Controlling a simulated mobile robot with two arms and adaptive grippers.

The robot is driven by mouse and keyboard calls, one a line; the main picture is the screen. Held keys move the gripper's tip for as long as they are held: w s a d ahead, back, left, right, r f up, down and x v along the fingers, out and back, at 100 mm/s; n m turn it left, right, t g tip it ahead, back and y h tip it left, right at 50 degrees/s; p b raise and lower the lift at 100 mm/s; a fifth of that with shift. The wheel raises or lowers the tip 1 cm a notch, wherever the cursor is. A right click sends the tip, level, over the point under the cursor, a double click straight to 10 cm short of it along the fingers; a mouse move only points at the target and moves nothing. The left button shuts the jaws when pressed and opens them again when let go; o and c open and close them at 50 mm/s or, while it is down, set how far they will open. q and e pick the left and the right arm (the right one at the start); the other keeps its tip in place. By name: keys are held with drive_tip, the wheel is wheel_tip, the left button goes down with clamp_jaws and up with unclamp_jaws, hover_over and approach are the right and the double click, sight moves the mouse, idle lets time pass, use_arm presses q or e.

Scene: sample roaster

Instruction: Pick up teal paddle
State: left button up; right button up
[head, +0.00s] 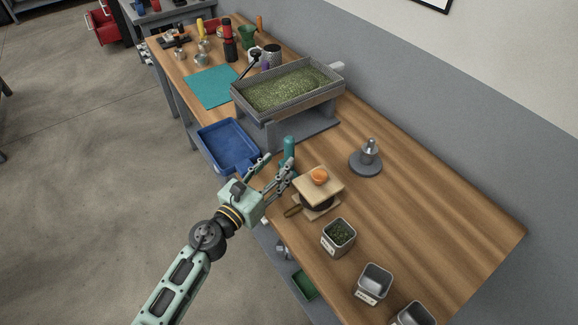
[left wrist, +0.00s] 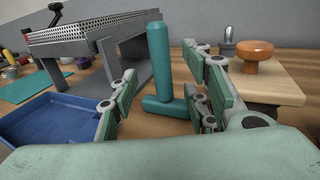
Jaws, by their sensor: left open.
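The teal paddle (head: 289,146) stands on the wooden bench, just right of the blue tray. In the left wrist view, its upright round bar (left wrist: 159,60) rises from a shorter teal piece (left wrist: 165,107) low down at its foot. My left gripper (head: 277,163) is open at the bench's front edge, its fingers pointing toward the paddle. In the left wrist view, the paddle shows in the gap between the two fingers (left wrist: 163,88); I cannot tell whether either finger touches it. In the head view, a finger partly hides the paddle's lower part. My right gripper is not in view.
A blue tray (head: 229,142) lies close left of the gripper. A wooden lidded item (head: 318,182) with an orange knob (head: 320,176) stands close right. Behind is a raised sieve tray (head: 272,109) of green beans. A grey tamper-like tool (head: 368,158) stands further right.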

sight(286, 157)
use_arm(q)
drive_tip(key=x, duration=0.6)
drive_tip(key=shift+w+d+f, duration=0.2)
drive_tip(key=shift+d+f, duration=0.05)
drive_tip(key=shift+f, duration=0.05)
clamp_jaws()
